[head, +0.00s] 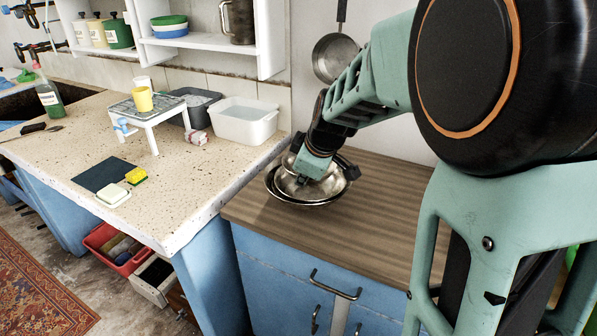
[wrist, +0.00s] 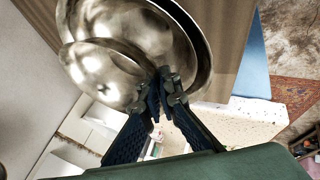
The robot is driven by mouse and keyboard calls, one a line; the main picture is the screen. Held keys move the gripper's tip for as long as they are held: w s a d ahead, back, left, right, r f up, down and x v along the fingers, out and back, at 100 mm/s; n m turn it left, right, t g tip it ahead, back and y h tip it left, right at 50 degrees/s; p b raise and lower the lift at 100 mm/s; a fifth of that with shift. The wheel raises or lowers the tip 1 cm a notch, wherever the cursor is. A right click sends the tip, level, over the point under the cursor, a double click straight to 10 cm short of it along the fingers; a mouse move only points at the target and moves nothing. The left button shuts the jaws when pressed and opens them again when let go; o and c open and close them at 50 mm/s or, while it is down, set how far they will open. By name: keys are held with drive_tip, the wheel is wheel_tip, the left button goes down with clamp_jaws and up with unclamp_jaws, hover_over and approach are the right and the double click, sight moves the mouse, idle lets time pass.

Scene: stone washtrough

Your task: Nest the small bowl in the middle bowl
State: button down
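The small bowl (wrist: 100,72), shiny worn metal, is at my gripper (wrist: 164,88); the fingers close on its rim in the wrist view. In the head view the small bowl (head: 289,161) shows only as a sliver behind my gripper (head: 312,180). The middle bowl (head: 300,189), also metal, lies below it inside a larger, darker-rimmed bowl (head: 298,204) on the wooden counter. In the wrist view the middle bowl (wrist: 140,28) is partly covered by the small bowl. I cannot tell whether these two touch.
The wooden counter (head: 375,205) is clear to the right of the bowls. A speckled stone worktop (head: 190,200) adjoins it on the left, with a white tub (head: 244,122) near the edge. A pan (head: 335,58) hangs on the wall behind my arm.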

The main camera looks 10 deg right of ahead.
drive_tip(key=shift+f+b, duration=1.5)
drive_tip(key=shift+b, duration=0.15)
drive_tip(key=shift+f+b, duration=0.35)
drive_tip(key=shift+b, duration=0.05)
drive_tip(key=shift+f+b, duration=0.35)
drive_tip(key=shift+f+b, duration=0.3)
drive_tip(key=shift+b, duration=0.05)
drive_tip(key=c, duration=2.7)
unclamp_jaws()
drive_tip(key=o, duration=0.6)
drive_tip(key=shift+s, duration=0.1)
